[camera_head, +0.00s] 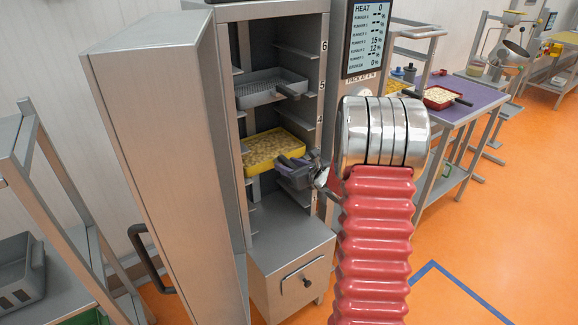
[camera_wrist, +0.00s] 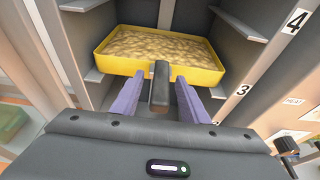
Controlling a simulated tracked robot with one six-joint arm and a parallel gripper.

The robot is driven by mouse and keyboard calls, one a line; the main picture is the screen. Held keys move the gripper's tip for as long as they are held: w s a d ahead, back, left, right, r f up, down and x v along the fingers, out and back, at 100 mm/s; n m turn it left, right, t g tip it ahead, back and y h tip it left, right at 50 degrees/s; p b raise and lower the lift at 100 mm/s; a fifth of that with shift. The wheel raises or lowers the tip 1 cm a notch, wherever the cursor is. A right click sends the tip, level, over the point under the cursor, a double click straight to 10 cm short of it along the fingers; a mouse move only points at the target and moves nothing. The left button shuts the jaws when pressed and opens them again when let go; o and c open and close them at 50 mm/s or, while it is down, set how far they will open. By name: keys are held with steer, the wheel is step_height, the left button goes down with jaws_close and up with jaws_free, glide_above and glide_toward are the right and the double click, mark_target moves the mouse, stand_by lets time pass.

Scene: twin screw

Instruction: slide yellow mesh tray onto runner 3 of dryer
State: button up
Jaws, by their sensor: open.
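The yellow mesh tray (camera_head: 262,165), filled with pale pieces, is inside the open dryer (camera_head: 282,235), below the 4 mark. In the wrist view the tray (camera_wrist: 160,73) lies between side ledges close to the 3 mark (camera_wrist: 242,90) and looks level; whether it rests fully on runner 3 (camera_wrist: 212,98) I cannot tell. Its dark handle (camera_wrist: 159,85) points out toward me. My gripper (camera_wrist: 159,92) is open, with one purple finger on each side of the handle and gaps between. In the head view my gripper (camera_head: 297,172) is at the tray's front right corner.
A grey tray (camera_head: 268,88) sits on a higher runner. The dryer's door (camera_head: 165,150) stands open at the left. A purple-topped table (camera_head: 470,100) at the right holds a red tray (camera_head: 440,97). A grey rack (camera_head: 60,240) stands at the far left. Orange floor is clear at the front right.

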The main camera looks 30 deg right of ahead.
steer(key=shift+s, duration=0.1)
steer(key=v, duration=1.3)
steer(key=shift+s+r, duration=0.15)
steer(key=shift+s, duration=0.15)
steer(key=s+a+f+n+g+y, duration=0.1)
steer(key=s+a+n+g+y, duration=0.1)
steer(key=s+a+n+g, duration=0.75)
steer(key=s+a+f+n+g+y, duration=0.15)
steer(key=s+a+n, duration=0.55)
steer(key=a+n, duration=0.75)
steer(key=s+a+r+n+t+h, duration=0.2)
steer(key=s+a+r+n+h, duration=0.2)
steer(key=r+n, duration=0.7)
steer(key=s+a, duration=0.2)
steer(key=a, duration=0.1)
steer(key=shift+a+n, duration=0.2)
steer(key=shift+n, duration=0.1)
